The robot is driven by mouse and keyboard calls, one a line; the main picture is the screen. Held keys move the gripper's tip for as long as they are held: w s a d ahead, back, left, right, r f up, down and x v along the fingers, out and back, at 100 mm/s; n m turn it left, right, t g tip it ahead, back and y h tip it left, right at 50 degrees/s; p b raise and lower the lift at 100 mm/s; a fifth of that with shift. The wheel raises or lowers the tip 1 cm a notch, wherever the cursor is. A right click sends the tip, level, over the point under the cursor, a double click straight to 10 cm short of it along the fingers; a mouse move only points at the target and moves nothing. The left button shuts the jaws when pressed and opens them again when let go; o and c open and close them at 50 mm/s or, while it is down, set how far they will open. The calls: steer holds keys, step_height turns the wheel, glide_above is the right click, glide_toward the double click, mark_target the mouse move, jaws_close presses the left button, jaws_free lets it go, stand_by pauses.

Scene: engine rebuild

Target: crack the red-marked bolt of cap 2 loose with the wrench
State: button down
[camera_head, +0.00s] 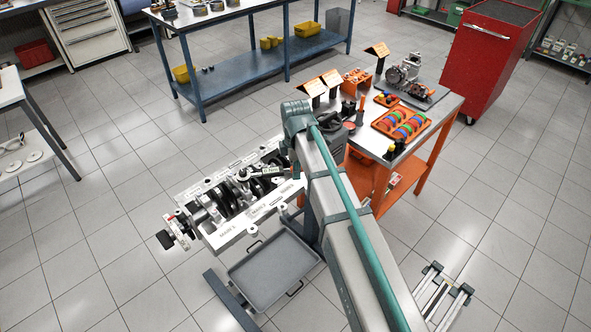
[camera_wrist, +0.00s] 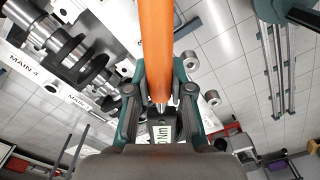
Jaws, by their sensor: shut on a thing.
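The engine block (camera_head: 225,238) is on its stand, left of my arm, with the crankshaft (camera_head: 215,205) and labelled main-bearing positions in its open top. In the wrist view the crankshaft (camera_wrist: 62,48) fills the upper left, beside labels MAIN 4 (camera_wrist: 24,66) and MAIN 3. My gripper (camera_wrist: 160,103) is shut on the wrench (camera_wrist: 157,45), whose orange handle runs up the picture between the fingers. A plate reading Nm (camera_wrist: 162,130) shows below the fingertips. I cannot make out cap 2's red-marked bolt, nor whether the wrench is on a bolt; my arm hides part of the block.
A grey drip tray (camera_head: 272,268) is below the block. The orange workbench (camera_head: 432,135) at right carries parts trays, signs and small assemblies. A red cabinet (camera_head: 485,65) and a blue bench (camera_head: 235,85) stand behind.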

steer(key=shift+f+b, duration=0.4)
steer(key=shift+f, duration=0.65)
stand_by(0.9)
stand_by(0.4)
steer(key=shift+w+a+n, duration=0.2)
steer(key=shift+w+n, duration=0.3)
steer(key=shift+w, duration=0.2)
steer(key=shift+w+a, duration=0.1)
steer(key=shift+w, duration=0.15)
steer(key=shift+w+a+n, duration=0.3)
steer(key=shift+w+n, duration=0.3)
steer(key=shift+w, duration=0.15)
stand_by(0.4)
steer(key=shift+w+a+n+p, duration=0.3)
steer(key=shift+w+a+n, duration=0.05)
steer(key=shift+w+n, duration=0.25)
steer(key=shift+w+a, duration=0.1)
stand_by(0.3)
